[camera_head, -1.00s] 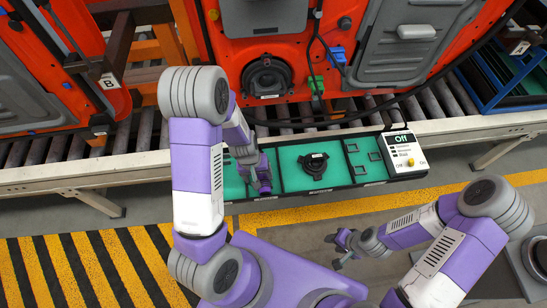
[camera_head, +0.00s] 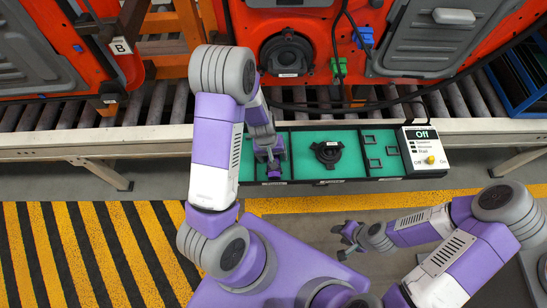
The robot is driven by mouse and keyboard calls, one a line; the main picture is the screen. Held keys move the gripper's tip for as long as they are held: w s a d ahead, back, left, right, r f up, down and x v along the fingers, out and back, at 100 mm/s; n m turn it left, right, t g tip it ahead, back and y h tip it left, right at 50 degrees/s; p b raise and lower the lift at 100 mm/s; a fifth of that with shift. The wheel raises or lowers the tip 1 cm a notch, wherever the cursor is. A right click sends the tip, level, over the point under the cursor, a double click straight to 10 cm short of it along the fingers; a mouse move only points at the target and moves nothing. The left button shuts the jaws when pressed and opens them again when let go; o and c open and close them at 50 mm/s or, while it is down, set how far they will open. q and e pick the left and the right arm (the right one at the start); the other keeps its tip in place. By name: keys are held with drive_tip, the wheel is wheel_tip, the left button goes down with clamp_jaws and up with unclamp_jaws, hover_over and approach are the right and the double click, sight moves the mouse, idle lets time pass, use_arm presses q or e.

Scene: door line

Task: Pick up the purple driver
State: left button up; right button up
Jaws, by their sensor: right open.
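My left gripper (camera_head: 269,158) points down into the left compartment of the green-lined tray (camera_head: 306,170). A small purple piece (camera_head: 274,172) shows at its fingertips and appears to be the purple driver. The gripper covers most of it, and I cannot tell whether the fingers are closed on it. My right gripper (camera_head: 347,240) is open and empty, over the floor in front of the tray, well apart from it.
A black round part (camera_head: 326,152) lies in the tray's middle compartment. A control box reading "Off" (camera_head: 426,151) stands at the tray's right end. Behind is a roller conveyor (camera_head: 150,104) with orange door panels (camera_head: 250,30). Striped floor (camera_head: 90,250) is clear at left.

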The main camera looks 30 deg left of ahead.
use_arm(q)
clamp_jaws()
idle(0.3)
drive_tip(key=shift+r, duration=0.15)
